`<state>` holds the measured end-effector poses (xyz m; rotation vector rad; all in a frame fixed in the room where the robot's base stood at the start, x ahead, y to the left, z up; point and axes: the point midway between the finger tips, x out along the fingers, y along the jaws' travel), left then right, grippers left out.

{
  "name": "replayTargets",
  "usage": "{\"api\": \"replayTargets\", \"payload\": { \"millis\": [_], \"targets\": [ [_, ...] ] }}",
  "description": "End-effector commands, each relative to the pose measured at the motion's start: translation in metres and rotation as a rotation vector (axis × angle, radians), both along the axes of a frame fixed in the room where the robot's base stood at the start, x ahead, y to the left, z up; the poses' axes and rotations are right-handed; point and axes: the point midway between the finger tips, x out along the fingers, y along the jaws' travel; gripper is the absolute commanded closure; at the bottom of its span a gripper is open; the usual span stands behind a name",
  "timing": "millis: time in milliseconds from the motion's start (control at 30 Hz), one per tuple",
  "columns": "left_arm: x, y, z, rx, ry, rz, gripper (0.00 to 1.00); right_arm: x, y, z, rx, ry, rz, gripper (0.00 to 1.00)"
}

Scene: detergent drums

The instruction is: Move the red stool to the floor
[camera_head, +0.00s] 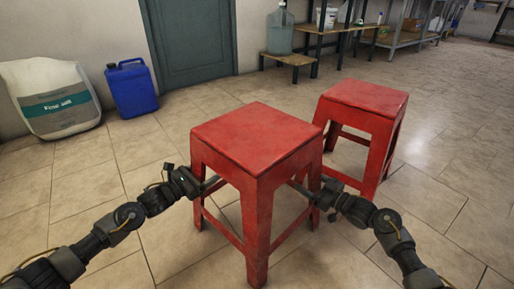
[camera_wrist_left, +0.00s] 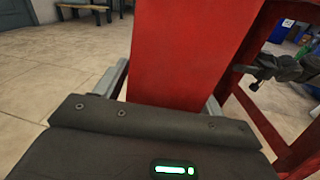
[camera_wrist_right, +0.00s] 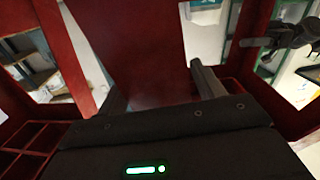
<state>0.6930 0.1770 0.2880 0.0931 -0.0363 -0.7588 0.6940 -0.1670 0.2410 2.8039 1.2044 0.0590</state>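Two red stools show in the head view. The near red stool (camera_head: 255,137) is upright between my arms; its front foot is close to the bottom of the picture, and I cannot tell for sure whether its feet touch the floor (camera_head: 105,205). My left gripper (camera_head: 211,186) is at its left side, with a red leg (camera_wrist_left: 190,50) between the fingers. My right gripper (camera_head: 301,189) is at its right side, also with a red leg (camera_wrist_right: 150,55) between the fingers. Both grippers look closed on these legs. The far red stool (camera_head: 365,97) stands on the floor behind and to the right.
A low wooden bench (camera_head: 290,60) with a bottle (camera_head: 280,32) and shelves are at the back. Open tiled floor lies left and right of the stools.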

Motion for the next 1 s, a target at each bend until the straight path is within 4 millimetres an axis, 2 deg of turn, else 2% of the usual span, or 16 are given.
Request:
{"api": "replayTargets", "payload": {
  "millis": [67, 500, 733, 1000],
  "targets": [
    [0.0000, -0.0002, 0.0002, 0.000, 0.000, 0.000, 0.42, -0.0001, -0.0003, -0.0001, 0.000, 0.000, 0.000, 0.43],
    [0.0002, 0.0002, 0.0003, -0.001, -0.001, 0.001, 0.99, 0.0000, -0.0009, -0.0001, 0.000, 0.000, -0.001, 1.00],
    [0.0002, 0.0004, 0.0004, -0.001, -0.001, 0.001, 1.00, 0.0000, -0.0012, -0.0001, -0.001, 0.001, -0.002, 1.00],
    [0.0007, 0.0009, 0.0097, -0.003, -0.004, 0.002, 1.00, 0.0006, -0.0014, 0.0087, 0.002, -0.003, -0.002, 1.00]
  ]
}}
